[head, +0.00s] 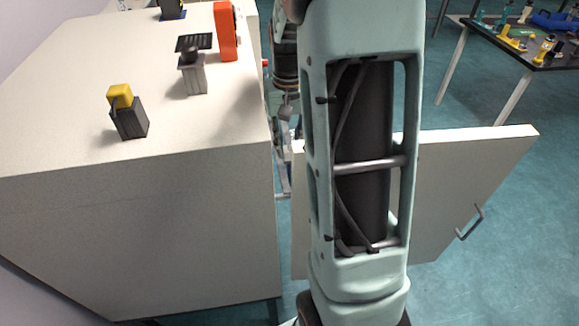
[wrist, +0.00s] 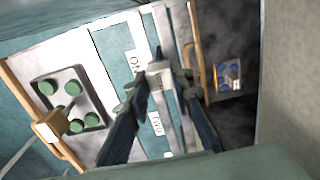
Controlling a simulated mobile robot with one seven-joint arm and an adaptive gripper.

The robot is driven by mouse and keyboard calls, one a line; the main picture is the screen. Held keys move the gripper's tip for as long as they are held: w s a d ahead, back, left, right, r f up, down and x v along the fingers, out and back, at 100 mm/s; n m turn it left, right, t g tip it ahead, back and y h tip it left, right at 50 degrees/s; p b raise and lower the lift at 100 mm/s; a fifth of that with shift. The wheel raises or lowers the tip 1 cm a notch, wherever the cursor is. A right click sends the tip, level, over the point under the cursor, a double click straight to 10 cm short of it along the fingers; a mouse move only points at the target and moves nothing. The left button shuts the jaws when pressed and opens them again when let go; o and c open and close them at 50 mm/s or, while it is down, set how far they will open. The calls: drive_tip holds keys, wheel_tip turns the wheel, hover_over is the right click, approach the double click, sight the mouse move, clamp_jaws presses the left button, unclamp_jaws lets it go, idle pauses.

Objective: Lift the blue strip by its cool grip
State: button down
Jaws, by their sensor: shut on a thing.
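My gripper (wrist: 160,80) shows in the wrist view with its two dark fingers closed around a small pale grey block (wrist: 159,70). A pale narrow piece seems to run down from the block between the fingers. I cannot tell whether this block is the grip of the blue strip. No blue strip stands out clearly. A small panel with blue patches (wrist: 228,75) lies to the right, apart from the fingers. In the head view my gripper is mostly hidden behind my arm, beside the right side of the white cabinet (head: 150,230).
In the wrist view, a dark-rimmed plate with green round pads (wrist: 103,118) and a wooden block (wrist: 50,125) are at left. An open white door (head: 465,165) stands right of my arm. Several items, including an orange block (head: 225,32), stand on the cabinet top.

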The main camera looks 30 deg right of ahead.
wheel_tip(320, 180, up, 6)
drive_tip(key=p, duration=0.4)
drive_tip(key=shift+r, duration=0.25)
drive_tip(key=shift+r+p, duration=0.5)
drive_tip(key=shift+r, duration=0.75)
